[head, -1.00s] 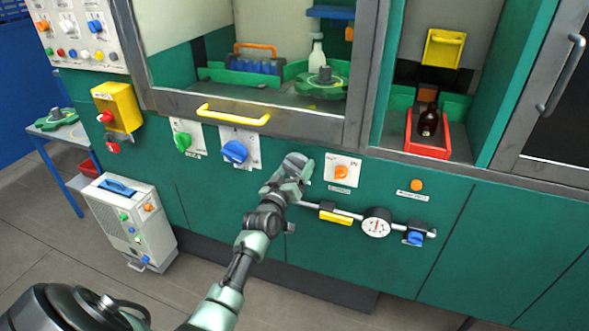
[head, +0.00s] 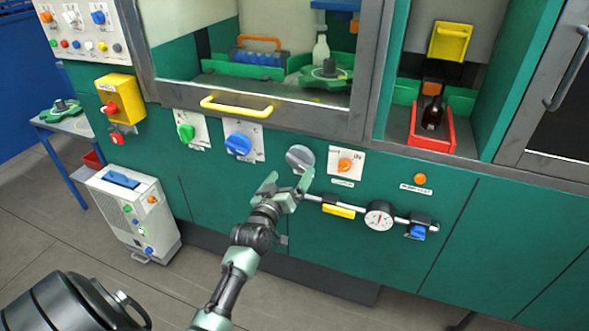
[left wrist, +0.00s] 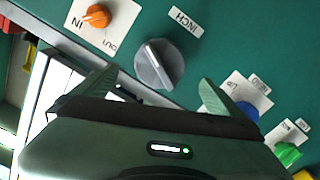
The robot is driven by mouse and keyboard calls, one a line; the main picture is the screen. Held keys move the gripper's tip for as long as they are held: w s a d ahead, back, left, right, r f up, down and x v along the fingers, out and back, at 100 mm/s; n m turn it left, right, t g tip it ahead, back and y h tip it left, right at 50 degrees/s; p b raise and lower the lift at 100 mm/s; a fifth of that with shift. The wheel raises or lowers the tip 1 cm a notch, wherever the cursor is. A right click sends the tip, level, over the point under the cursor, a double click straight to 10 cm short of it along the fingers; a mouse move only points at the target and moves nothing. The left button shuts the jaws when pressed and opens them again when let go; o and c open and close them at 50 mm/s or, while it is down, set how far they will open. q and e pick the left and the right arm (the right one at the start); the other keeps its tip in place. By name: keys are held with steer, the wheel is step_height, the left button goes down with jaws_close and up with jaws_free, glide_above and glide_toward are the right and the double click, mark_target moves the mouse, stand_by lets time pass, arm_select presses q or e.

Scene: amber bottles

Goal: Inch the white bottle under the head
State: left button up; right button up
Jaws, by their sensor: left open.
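The white bottle (head: 321,48) stands upright behind the cabinet window, beside the green star wheel (head: 327,76). A blue part (head: 334,5) at the top edge is above it; whether the bottle is directly under it I cannot tell. The grey knob (head: 300,158) is on the green panel below the window; in the left wrist view the knob (left wrist: 159,64) has an INCH label (left wrist: 186,20) next to it. My left gripper (head: 290,181) is open and empty, just below the knob and apart from it. Its fingers (left wrist: 158,84) point toward the knob. My right gripper is not in view.
A blue knob (head: 238,144) and green knob (head: 186,132) lie left of the grey one, an orange knob (head: 345,165) right. A yellow handle (head: 236,107) juts out above. A rail with a gauge (head: 379,216) runs right of the gripper. A red tray (head: 447,134) holds a dark bottle.

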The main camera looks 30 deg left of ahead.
arm_select(q)
steer(key=shift+s+d, duration=0.1)
steer(key=shift+s, duration=0.3)
